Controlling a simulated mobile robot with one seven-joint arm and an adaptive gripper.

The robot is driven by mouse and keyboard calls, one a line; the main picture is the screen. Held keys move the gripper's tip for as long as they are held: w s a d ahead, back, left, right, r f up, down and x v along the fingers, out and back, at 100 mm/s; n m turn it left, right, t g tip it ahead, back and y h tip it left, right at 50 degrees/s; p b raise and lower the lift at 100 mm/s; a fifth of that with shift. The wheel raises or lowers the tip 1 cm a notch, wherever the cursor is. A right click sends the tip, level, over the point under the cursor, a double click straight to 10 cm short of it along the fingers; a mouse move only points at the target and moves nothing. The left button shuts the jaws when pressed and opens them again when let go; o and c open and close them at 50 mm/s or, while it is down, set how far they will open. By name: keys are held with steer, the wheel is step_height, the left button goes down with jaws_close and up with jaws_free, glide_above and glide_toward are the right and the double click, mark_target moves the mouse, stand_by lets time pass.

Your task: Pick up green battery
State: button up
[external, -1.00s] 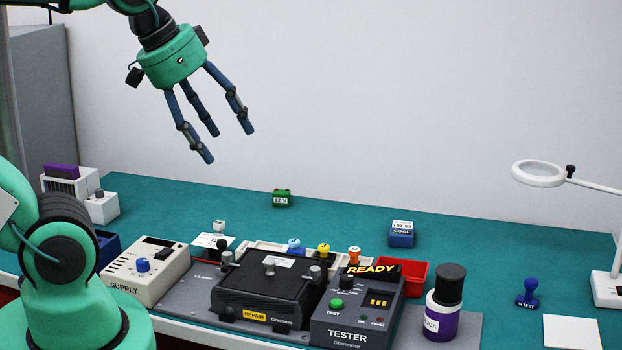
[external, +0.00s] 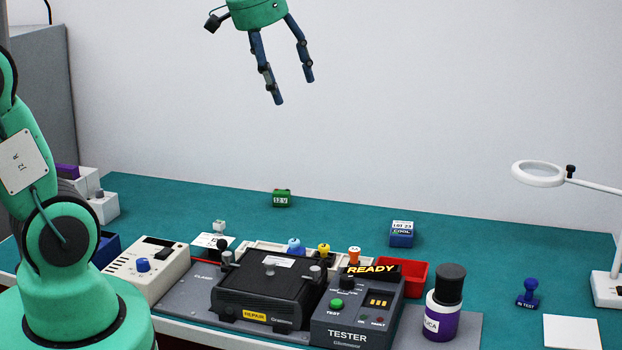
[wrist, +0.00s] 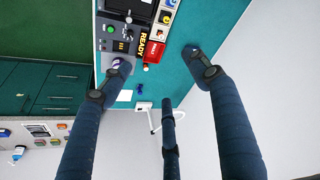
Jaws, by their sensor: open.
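The green battery (external: 282,198) is a small green block with a white 12 V label. It stands on the teal bench top near the back wall, left of centre in the external view. My gripper (external: 294,92) is high above the bench, over the battery's side of the table and well apart from it. Its blue fingers are spread and hold nothing. In the wrist view my gripper (wrist: 160,78) shows its fingers apart with the bench beyond them. I cannot make out the green battery in the wrist view.
The tester (external: 345,322), the black repair unit (external: 268,290) and the supply box (external: 150,268) line the front edge. A blue block (external: 401,238), red bin (external: 413,278) and purple-labelled bottle (external: 441,318) stand right of the battery. The teal surface around the battery is clear.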

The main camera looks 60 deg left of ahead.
steer(key=w+a+f+n+g+p, duration=0.1)
steer(key=w+a+f+n+p, duration=0.1)
steer(key=w+a, duration=0.95)
steer(key=n+g+p, duration=0.3)
steer(key=n+p, duration=0.3)
glide_above(281, 191)
step_height(281, 191, down, 30)
steer(key=shift+f+h, duration=0.2)
steer(key=shift+h, duration=0.2)
steer(key=shift+d, duration=0.1)
steer(key=shift+f+p, duration=0.3)
steer(key=shift+f, duration=4)
steer(key=shift+f, duration=0.1)
steer(key=shift+f+p, duration=0.35)
steer(key=shift+f, duration=2.15)
